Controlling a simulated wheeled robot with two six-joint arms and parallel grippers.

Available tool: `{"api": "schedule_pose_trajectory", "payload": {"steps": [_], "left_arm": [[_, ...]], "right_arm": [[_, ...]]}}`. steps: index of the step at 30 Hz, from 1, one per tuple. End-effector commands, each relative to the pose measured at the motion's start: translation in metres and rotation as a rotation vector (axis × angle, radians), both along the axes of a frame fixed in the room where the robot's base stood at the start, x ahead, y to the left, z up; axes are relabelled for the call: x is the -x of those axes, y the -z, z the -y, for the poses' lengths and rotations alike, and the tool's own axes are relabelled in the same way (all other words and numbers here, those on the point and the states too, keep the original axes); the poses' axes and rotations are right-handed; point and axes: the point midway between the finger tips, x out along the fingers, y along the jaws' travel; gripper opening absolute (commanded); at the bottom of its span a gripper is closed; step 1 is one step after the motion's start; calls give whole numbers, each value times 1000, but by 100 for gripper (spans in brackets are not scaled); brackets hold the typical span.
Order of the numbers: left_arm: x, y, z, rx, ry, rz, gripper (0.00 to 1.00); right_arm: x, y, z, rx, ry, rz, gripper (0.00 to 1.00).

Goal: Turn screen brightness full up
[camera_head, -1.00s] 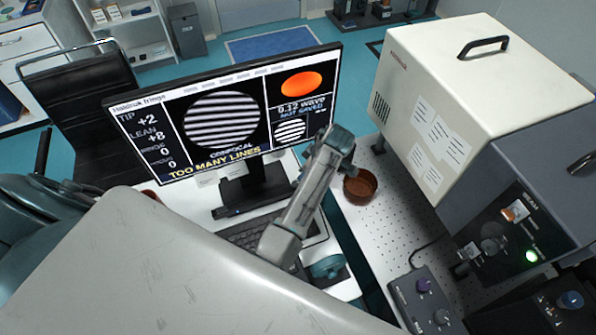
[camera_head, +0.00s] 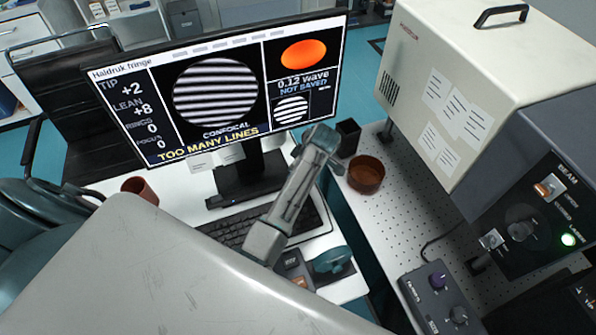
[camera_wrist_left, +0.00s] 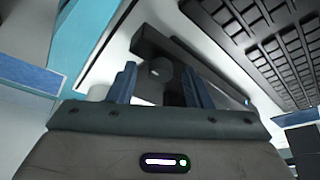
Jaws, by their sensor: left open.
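The monitor (camera_head: 215,135) stands on the white table, its screen lit with fringe stripes and the words "TOO MANY LINES". Its dark stand (camera_head: 240,178) is behind the keyboard (camera_head: 236,232). In the left wrist view, my left gripper (camera_wrist_left: 158,84) is open, with its two blue fingers apart. A dark bar (camera_wrist_left: 205,82) with a round knob (camera_wrist_left: 163,72) shows just beyond and between the fingers; I cannot tell if they touch it. In the head view, a grey arm link rises before the monitor; I cannot make out the left fingertips. My right gripper is not in view.
A brown bowl (camera_head: 366,174) and a black cup (camera_head: 347,138) stand right of the monitor. A reddish mug (camera_head: 139,187) is at the left. A large cream box (camera_head: 470,70) and a control box with knobs (camera_head: 440,300) are on the right. The keyboard also shows in the wrist view (camera_wrist_left: 255,45).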

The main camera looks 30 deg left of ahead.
Motion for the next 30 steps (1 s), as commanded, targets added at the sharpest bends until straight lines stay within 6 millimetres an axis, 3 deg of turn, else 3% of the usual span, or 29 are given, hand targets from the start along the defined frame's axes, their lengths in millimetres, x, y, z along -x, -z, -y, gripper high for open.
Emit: {"api": "schedule_pose_trajectory", "payload": {"steps": [5, 12, 22, 30], "left_arm": [[0, -1, 0, 0, 0, 0, 45], [0, -1, 0, 0, 0, 0, 1], [1, -2, 0, 0, 35, -1, 1], [3, -4, -1, -1, 191, -3, 1]], "right_arm": [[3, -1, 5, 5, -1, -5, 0], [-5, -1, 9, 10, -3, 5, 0], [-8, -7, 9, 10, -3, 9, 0], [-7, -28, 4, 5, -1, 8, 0]]}}
